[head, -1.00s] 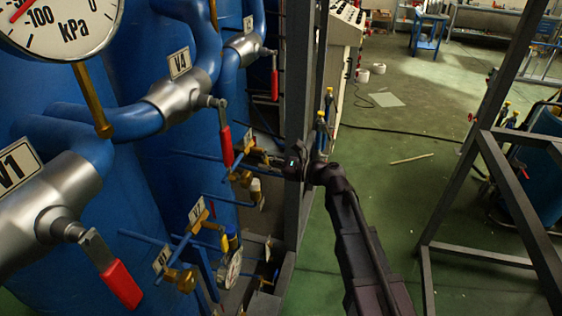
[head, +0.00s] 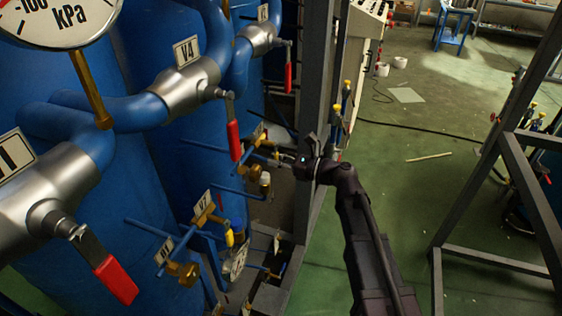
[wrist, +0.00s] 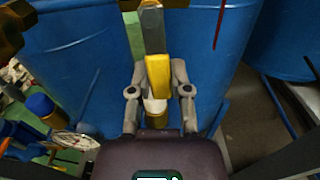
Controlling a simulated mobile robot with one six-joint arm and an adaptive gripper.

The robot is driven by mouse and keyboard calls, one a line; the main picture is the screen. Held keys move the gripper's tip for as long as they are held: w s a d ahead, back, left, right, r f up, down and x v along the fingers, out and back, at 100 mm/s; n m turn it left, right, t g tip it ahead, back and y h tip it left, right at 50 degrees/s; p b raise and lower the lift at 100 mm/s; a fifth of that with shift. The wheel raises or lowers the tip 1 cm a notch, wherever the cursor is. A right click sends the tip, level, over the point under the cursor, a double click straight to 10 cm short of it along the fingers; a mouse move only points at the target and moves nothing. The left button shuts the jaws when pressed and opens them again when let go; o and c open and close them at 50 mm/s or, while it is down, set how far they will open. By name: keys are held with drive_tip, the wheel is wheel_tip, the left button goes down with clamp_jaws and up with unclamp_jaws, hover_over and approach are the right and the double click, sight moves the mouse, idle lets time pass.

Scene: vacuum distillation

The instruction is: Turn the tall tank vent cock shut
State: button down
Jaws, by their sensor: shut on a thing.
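In the head view my gripper (head: 279,160) reaches in from the right to a small brass cock (head: 257,147) beside the blue tanks, under a small tag. In the wrist view a grey lever with a yellow sleeve (wrist: 158,76) comes down from a brass body at the top. My gripper's two fingers (wrist: 159,90) are shut on the sleeve, one on each side. The lever points roughly straight down in that view. A pale cap (wrist: 156,112) shows just below the sleeve. In the head view the lever is mostly hidden by the gripper, and the small tag is unreadable.
A V7 cock (head: 204,214) and another brass cock (head: 181,272) lie lower left. Large V4 valve (head: 184,91) and others with red levers stand left. A grey frame post (head: 314,110) stands close behind my gripper. Green floor (head: 405,200) is open to the right.

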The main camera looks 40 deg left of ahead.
drive_tip(key=c, duration=0.6)
unclamp_jaws()
drive_tip(key=shift+o, duration=0.2)
drive_tip(key=v, duration=1.2)
drive_tip(key=shift+c, duration=0.2)
